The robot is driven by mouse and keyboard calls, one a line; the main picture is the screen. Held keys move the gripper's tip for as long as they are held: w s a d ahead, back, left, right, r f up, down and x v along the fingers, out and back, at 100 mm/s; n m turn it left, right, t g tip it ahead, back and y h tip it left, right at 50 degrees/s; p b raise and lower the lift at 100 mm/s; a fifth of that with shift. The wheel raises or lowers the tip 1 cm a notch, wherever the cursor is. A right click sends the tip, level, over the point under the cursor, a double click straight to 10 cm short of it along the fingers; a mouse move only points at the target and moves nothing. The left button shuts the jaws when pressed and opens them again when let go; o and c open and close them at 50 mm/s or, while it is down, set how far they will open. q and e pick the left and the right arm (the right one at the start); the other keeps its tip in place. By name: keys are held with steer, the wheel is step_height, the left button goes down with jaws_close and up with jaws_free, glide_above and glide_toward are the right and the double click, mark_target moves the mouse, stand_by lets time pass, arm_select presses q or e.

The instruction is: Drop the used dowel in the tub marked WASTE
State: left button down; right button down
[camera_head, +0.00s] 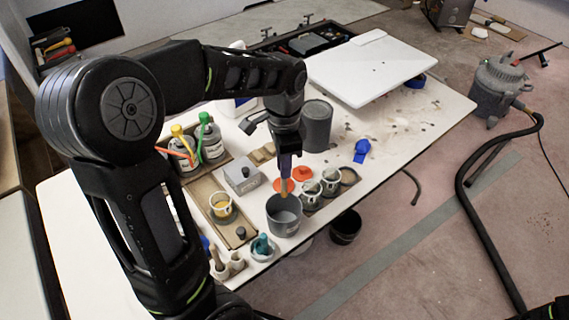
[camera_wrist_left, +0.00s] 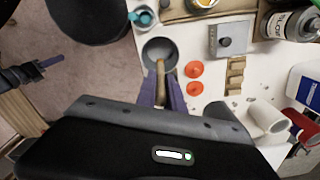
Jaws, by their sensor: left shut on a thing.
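My left gripper (camera_head: 286,158) points down with its purple fingers shut on the wooden dowel (camera_head: 285,188). The dowel also shows between the fingers in the left wrist view (camera_wrist_left: 161,78). Its lower end is over the mouth of a grey tub (camera_head: 284,226) near the table's front edge. The tub's round opening shows just beyond the fingers in the left wrist view (camera_wrist_left: 152,46). I cannot read a WASTE mark on it, nor tell whether the dowel touches it. My right gripper (camera_wrist_left: 52,63) shows small at the left of the wrist view; its opening is unclear.
Orange lids (camera_head: 302,173) and small open pots (camera_head: 331,181) stand close to the tub. A teal-topped pot (camera_head: 262,247) is in front of it. A grey can (camera_head: 316,127) stands behind. A black bucket (camera_head: 346,227) is on the floor beyond the table edge.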

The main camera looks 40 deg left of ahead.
mark_target(284, 193)
arm_select(q)
steer(key=shift+f+b, duration=3.15)
steer(key=shift+f, duration=1)
steer(key=c, duration=1.4)
jaws_free()
steer(key=shift+o, duration=0.2)
step_height(284, 193, up, 8)
steer(key=shift+f, duration=0.1)
